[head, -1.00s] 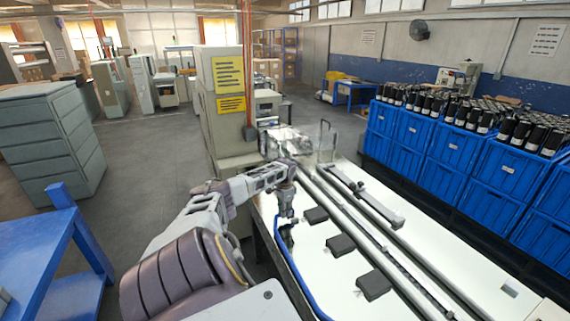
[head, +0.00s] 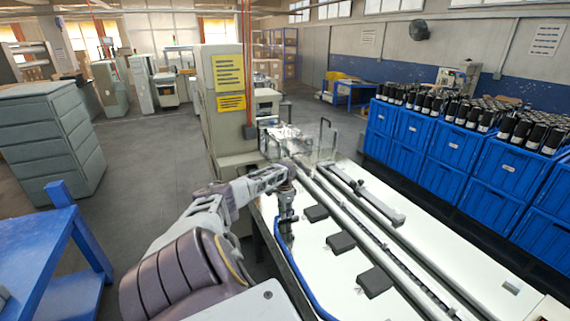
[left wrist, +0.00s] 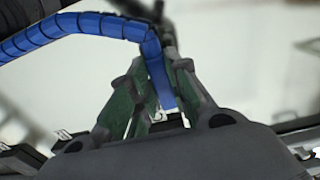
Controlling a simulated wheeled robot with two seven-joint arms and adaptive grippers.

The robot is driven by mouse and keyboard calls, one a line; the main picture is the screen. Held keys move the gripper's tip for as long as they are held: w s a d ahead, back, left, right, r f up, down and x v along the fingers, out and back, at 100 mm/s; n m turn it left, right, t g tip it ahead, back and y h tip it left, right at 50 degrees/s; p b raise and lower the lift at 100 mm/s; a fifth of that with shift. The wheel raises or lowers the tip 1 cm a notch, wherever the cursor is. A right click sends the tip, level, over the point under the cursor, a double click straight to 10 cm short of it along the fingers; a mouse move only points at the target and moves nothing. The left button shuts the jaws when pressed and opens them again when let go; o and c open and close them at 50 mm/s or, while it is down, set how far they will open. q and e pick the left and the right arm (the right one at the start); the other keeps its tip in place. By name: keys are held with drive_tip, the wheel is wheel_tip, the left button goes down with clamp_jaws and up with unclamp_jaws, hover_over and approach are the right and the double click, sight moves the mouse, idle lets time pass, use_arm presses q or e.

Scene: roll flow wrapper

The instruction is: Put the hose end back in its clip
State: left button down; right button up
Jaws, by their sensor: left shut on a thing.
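My left gripper (head: 287,232) is low over the near-left edge of the white machine table, beside the blue hose (head: 296,279). In the left wrist view the gripper (left wrist: 150,108) is shut on the end of the blue hose (left wrist: 100,27). The ribbed hose rises from between the green finger pads, bends and runs off to the upper left. A dark part (left wrist: 150,10) shows behind the hose bend; it is too blurred to say if it is the clip. In the head view my gripper covers the clip's likely area. My right gripper is out of view.
Several black blocks (head: 341,242) lie along the white table (head: 320,278), right of the hose. Long rails (head: 385,250) run beyond them. A beige cabinet (head: 222,105) stands behind. Blue crates (head: 455,145) line the right side, and a blue bench (head: 40,245) stands at left.

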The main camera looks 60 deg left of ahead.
use_arm(q)
drive_tip(key=c, duration=1.3)
unclamp_jaws()
drive_tip(key=shift+s+d+f, duration=0.2)
drive_tip(key=shift+d+f, duration=0.05)
drive_tip(key=shift+f, duration=0.2)
drive_tip(key=shift+a+f, duration=0.1)
drive_tip(key=shift+w+a+r, duration=0.1)
drive_tip(key=shift+r, duration=0.2)
drive_tip(key=shift+a+r, duration=0.1)
drive_tip(key=shift+r, duration=0.3)
wheel_tip(320, 180, up, 11)
drive_tip(key=shift+w+r, duration=0.1)
